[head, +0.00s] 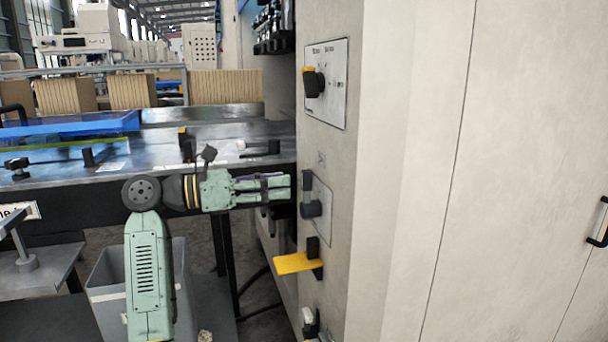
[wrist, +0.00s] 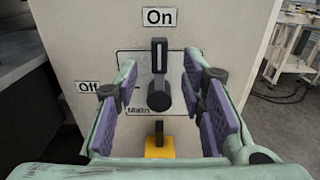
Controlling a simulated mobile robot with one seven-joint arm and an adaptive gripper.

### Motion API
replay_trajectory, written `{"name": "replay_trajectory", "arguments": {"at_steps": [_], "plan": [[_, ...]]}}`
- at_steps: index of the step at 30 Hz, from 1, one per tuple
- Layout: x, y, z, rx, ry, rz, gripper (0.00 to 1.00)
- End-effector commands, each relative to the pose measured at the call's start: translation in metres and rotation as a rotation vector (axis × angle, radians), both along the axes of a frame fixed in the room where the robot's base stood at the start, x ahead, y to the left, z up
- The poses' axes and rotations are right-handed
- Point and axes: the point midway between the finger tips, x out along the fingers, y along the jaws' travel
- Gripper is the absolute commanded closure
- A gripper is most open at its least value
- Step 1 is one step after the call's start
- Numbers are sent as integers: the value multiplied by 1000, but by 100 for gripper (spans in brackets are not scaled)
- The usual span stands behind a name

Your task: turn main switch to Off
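The main switch (wrist: 159,92) is a black rotary knob with a long handle on a grey plate. Its handle points straight up toward the On label (wrist: 158,17). The Off label (wrist: 88,87) is to its left. In the head view the main switch (head: 312,208) is on the pale cabinet's side. My gripper (wrist: 160,72) is open, with purple-padded fingers to the left and right of the handle and a gap on each side. In the head view my gripper (head: 290,188) reaches right, close to the switch.
A yellow-handled switch (head: 298,263) sticks out below the main switch; its yellow part (wrist: 158,148) also shows in the wrist view. Another black knob (head: 314,84) is on a panel above. A metal machine table (head: 70,176) is left, above a grey bin (head: 108,295).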

Motion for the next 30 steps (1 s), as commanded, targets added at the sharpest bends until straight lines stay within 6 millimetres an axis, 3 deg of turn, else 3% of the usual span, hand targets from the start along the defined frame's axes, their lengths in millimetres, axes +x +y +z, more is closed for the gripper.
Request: {"name": "replay_trajectory", "arguments": {"at_steps": [6, 12, 23, 30], "plan": [[12, -40, 2, -3, 1, -2, 63], [19, -59, 1, -3, 0, 0, 63], [20, -63, 1, -4, 0, 0, 64], [20, -62, 1, -4, 0, 0, 80]]}}
